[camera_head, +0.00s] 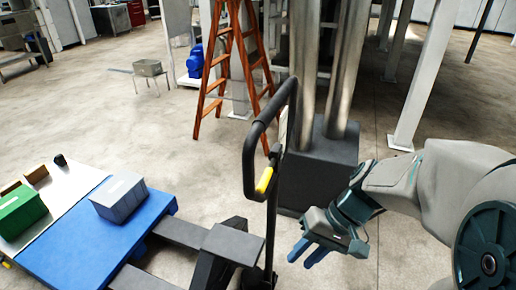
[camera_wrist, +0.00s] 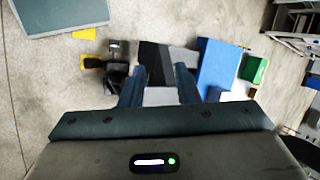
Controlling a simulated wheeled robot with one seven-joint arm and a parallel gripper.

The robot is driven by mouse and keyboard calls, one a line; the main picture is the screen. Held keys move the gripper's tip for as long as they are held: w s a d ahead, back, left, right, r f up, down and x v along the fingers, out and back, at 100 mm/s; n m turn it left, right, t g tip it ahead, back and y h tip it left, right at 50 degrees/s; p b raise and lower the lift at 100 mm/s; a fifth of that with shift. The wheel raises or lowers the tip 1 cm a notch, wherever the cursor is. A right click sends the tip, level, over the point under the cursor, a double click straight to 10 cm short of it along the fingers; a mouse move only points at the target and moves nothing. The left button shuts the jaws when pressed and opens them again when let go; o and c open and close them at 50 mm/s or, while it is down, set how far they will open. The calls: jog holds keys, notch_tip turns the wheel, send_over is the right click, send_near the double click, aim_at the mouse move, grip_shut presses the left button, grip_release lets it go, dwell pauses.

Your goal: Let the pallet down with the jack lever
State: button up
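The pallet jack's black loop handle (camera_head: 250,150) stands upright in the middle of the head view. The yellow jack lever (camera_head: 264,180) sits on the handle, low inside the loop. The blue pallet (camera_head: 85,245) lies over the forks at lower left, and its blue deck also shows in the wrist view (camera_wrist: 218,62). I cannot tell its height above the floor. My gripper (camera_head: 308,253) is right of the handle and below the lever in the picture, apart from both. In the wrist view its blue fingers (camera_wrist: 160,85) are spread with nothing held between them.
A green box (camera_head: 20,210) and a grey-blue box (camera_head: 118,196) rest on the load. A dark column base (camera_head: 315,170) with metal posts stands just behind the handle. An orange ladder (camera_head: 222,70) stands farther back. Open floor lies left of the ladder.

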jog(key=w+a+r+t+y+p, duration=0.1)
jog(key=w+a+r+y, duration=0.1)
jog(key=w+y, duration=0.45)
jog(key=m+t+y+p, duration=0.1)
jog(key=m+t+y, duration=0.25)
jog(key=t, duration=0.35)
send_near(268, 174)
jog(key=s+f+p+x, duration=0.1)
jog(key=p+x, duration=0.3)
jog(key=x, duration=0.8)
jog(key=shift+s+a+n+y, duration=0.2)
jog(key=shift+s+n+y, duration=0.1)
jog(key=shift+n, duration=0.15)
jog(key=shift+f, duration=0.1)
jog(key=shift+c, duration=0.3)
grip_shut()
